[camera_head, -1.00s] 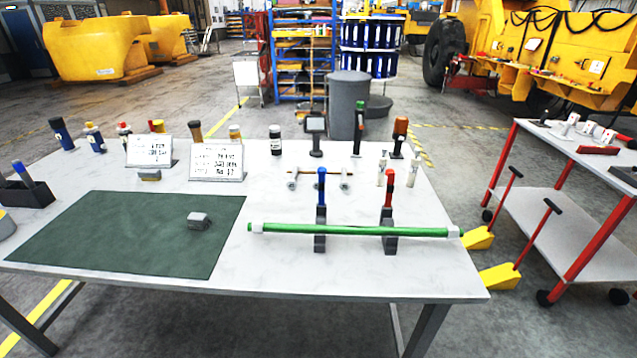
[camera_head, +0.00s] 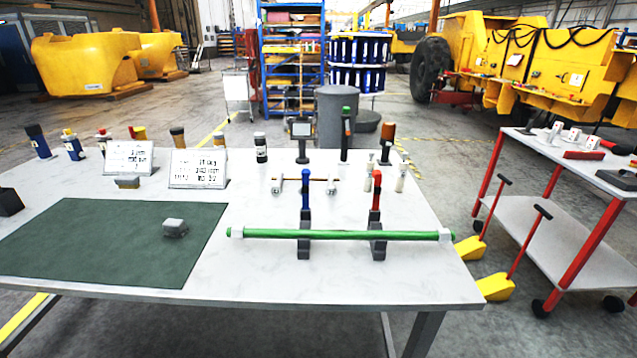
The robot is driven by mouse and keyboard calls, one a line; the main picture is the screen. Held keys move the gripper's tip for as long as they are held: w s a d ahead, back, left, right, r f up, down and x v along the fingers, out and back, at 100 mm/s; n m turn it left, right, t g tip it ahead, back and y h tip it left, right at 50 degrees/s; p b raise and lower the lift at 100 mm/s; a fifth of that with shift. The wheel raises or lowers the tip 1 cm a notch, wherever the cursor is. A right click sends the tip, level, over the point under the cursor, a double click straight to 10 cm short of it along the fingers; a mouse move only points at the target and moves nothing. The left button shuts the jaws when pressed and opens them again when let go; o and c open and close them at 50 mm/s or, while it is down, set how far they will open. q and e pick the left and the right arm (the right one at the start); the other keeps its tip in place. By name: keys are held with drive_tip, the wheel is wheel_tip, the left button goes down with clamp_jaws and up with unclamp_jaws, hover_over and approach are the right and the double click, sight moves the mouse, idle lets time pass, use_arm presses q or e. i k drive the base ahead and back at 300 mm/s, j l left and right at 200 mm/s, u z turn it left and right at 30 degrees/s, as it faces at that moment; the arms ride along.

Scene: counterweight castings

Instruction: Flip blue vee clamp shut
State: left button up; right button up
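The blue vee clamp (camera_head: 306,193) stands on the right half of the table, its blue lever pointing up above a dark grey block. A red-levered clamp (camera_head: 376,196) stands to its right, also with its lever up. A long green bar (camera_head: 335,235) with white collars near its ends lies across both dark blocks. Neither of my grippers shows in the head view.
The white table (camera_head: 260,270) has a dark green mat (camera_head: 110,240) with a small grey block (camera_head: 175,228) on its left half. Two white signs, bottles and upright tools stand along the back. A red-legged cart (camera_head: 545,200) stands at right.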

sight(305, 173)
drive_tip(key=i+l+z, duration=0.1)
drive_tip(key=l+z, duration=0.35)
drive_tip(key=i+l+z, duration=0.2)
drive_tip(key=l+z, duration=0.25)
drive_tip(key=i+l+z, duration=0.25)
drive_tip(key=z, duration=0.2)
drive_tip(key=i+l+z, duration=0.3)
drive_tip(key=z, duration=0.15)
drive_tip(key=i+l+u, duration=0.2)
drive_tip(key=i, duration=0.3)
drive_tip(key=i+l+u, duration=0.25)
drive_tip(key=i+l, duration=0.25)
drive_tip(key=i+j+u, duration=0.1)
drive_tip(key=u, duration=0.35)
drive_tip(key=i+u, duration=0.25)
drive_tip(key=u, duration=0.2)
drive_tip(key=i+u, duration=0.2)
drive_tip(key=u, duration=0.25)
drive_tip(key=i+u, duration=0.2)
drive_tip(key=u, duration=0.25)
drive_tip(key=i+l+u, duration=0.15)
drive_tip(key=u, duration=0.3)
drive_tip(key=i+l+u, duration=0.15)
drive_tip(key=u, duration=0.3)
drive_tip(key=i+l+u, duration=0.2)
drive_tip(key=u, duration=0.25)
drive_tip(key=i+l+u, duration=0.15)
drive_tip(key=l+u, duration=0.25)
drive_tip(key=i+l+u, duration=0.15)
drive_tip(key=l+u, duration=1.15)
